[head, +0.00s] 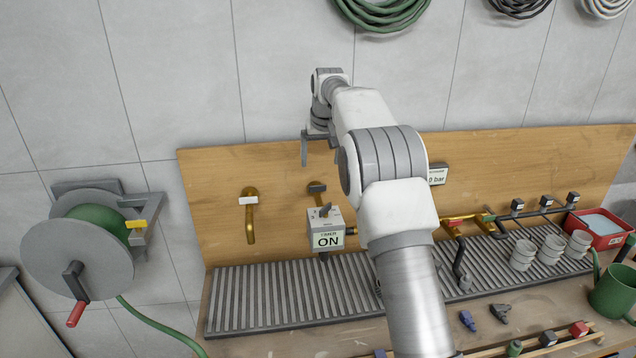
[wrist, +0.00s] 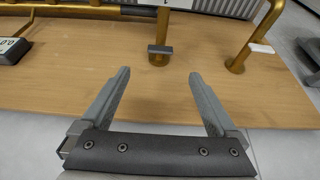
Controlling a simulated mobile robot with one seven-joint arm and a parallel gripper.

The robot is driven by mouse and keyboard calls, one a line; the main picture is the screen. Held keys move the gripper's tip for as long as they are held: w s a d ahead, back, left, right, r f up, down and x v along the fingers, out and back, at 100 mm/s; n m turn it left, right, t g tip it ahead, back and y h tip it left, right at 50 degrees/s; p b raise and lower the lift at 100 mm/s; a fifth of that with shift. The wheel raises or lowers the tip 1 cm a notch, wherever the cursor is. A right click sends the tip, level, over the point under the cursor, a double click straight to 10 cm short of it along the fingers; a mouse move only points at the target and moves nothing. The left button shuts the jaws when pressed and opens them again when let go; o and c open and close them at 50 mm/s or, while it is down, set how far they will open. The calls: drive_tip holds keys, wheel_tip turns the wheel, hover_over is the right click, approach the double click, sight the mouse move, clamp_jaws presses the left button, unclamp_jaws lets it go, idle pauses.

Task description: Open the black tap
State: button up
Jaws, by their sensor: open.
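A brass tap with a black handle (head: 317,187) is mounted on the wooden board, above a grey timer box (head: 325,228) marked ON. In the wrist view its dark handle (wrist: 160,50) lies crosswise on the brass body. My gripper (wrist: 160,76) is open and empty, with the handle beyond the gap between its fingertips and not touching them. In the head view my gripper (head: 307,155) is above the black-handled tap, in front of the upper board; the arm partly hides it.
A brass tap with a white handle (head: 249,201) is left of the black one. A slatted grey drain (head: 265,295) runs below. A hose reel (head: 78,245) stands at the left. Stacked cups (head: 522,255) and a red tray (head: 600,230) are at the right, near several small dark-handled valves (head: 546,201).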

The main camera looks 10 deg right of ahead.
sight(318, 188)
drive_tip(key=p+x, duration=0.1)
drive_tip(key=x, duration=1)
drive_tip(key=shift+c, duration=0.3)
drive_tip(key=c, duration=1.3)
drive_tip(key=shift+p, duration=0.3)
drive_tip(key=shift+r+n, duration=0.1)
drive_tip(key=shift+n, duration=0.3)
drive_tip(key=shift+d+r+n+y+p, duration=0.1)
drive_tip(key=shift+n+y+p, duration=0.3)
drive_tip(key=shift+n+p, duration=0.25)
drive_tip(key=n+y+p, duration=0.1)
drive_tip(key=n+p, duration=0.2)
drive_tip(key=shift+w, duration=0.1)
drive_tip(key=shift+d+n+g+y+p, duration=0.1)
drive_tip(key=shift+n+g+y+p, duration=0.45)
drive_tip(key=shift+n, duration=0.9)
drive_tip(key=shift+f+n, duration=0.2)
drive_tip(key=shift+n, duration=0.3)
